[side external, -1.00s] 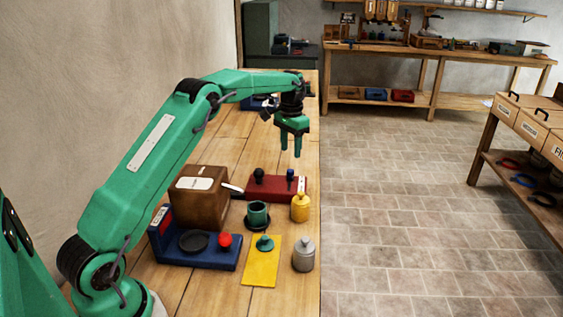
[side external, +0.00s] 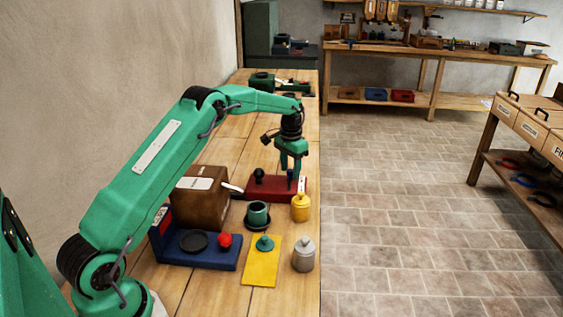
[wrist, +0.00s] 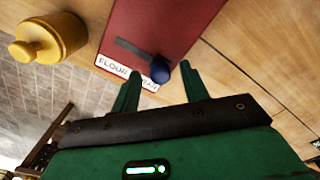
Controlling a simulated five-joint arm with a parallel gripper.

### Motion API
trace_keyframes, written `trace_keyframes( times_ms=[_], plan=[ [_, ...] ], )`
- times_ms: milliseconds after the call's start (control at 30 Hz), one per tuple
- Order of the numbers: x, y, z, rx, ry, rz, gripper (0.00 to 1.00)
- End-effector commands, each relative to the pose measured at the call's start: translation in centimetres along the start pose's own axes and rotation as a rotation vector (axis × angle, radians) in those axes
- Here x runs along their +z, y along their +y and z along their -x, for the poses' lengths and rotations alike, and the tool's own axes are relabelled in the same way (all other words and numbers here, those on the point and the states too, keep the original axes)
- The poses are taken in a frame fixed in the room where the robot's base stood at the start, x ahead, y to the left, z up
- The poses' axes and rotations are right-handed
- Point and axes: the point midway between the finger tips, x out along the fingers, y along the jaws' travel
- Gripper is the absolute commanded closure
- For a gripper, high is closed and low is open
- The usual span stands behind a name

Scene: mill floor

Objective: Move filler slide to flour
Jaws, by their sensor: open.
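The filler is a red box (side external: 264,189) on the bench with a black knob (side external: 258,175) and a blue slide knob (side external: 290,175) on top. In the wrist view the red top (wrist: 180,22) has a dark slot and a white label reading "FLOUR" and a second word partly hidden. The blue knob (wrist: 160,70) is at the label end of the slot. My gripper (side external: 291,174) is open and pointing down over the right end of the red box. In the wrist view its fingertips (wrist: 162,72) stand on either side of the blue knob; I cannot tell whether they touch it.
The bench edge is close on the right.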

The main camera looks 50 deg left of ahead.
Motion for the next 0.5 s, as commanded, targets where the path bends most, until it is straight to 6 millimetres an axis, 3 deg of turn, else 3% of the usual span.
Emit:
trace_keyframes(
  times_ms=[100, 333, 500],
  plan=[
    [0.00, 0.00, 0.00, 0.000, 0.000, 0.000, 0.57],
    [0.00, 0.00, 0.02, 0.000, 0.000, 0.000, 1.00],
    [0.02, 0.04, 0.03, 0.000, 0.000, 0.000, 1.00]
  ],
)
